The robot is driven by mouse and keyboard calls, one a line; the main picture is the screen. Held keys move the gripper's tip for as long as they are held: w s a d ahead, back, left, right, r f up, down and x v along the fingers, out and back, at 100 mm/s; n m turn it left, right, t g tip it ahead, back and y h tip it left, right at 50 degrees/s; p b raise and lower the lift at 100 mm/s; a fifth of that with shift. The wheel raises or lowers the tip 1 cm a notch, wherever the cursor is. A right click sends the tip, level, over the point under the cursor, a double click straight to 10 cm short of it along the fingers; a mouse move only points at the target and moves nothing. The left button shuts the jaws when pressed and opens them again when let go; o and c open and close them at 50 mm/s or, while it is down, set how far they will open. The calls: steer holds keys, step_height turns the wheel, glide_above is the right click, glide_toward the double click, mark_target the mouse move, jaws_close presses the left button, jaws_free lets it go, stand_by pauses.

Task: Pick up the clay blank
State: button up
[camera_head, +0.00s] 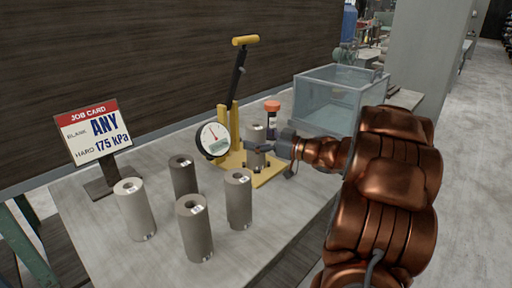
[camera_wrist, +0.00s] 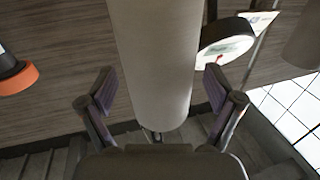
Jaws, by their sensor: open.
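A grey-brown clay blank (camera_head: 256,136) stands upright on the yellow base of a press stand (camera_head: 268,176). My gripper (camera_head: 262,148) is at this blank, reaching in from the right. In the wrist view the blank (camera_wrist: 160,60) rises between the two spread fingers of my gripper (camera_wrist: 160,92), with gaps showing on both sides. Several more blanks stand upright on the table: a pale one (camera_head: 134,209), a dark one (camera_head: 184,178), a grey one (camera_head: 194,228) and another grey one (camera_head: 238,199). Each has a small white label on top.
The stand has a round gauge (camera_head: 212,139) and a yellow-topped lever (camera_head: 246,41). An orange-topped dark part (camera_head: 272,108) is behind the blank. A job card (camera_head: 95,131) reads "ANY" and "175 kPa". A clear open bin (camera_head: 326,101) stands behind right. The front table (camera_head: 262,250) is bare.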

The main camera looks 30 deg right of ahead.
steer(key=shift+c, duration=0.3)
jaws_close()
stand_by(0.6)
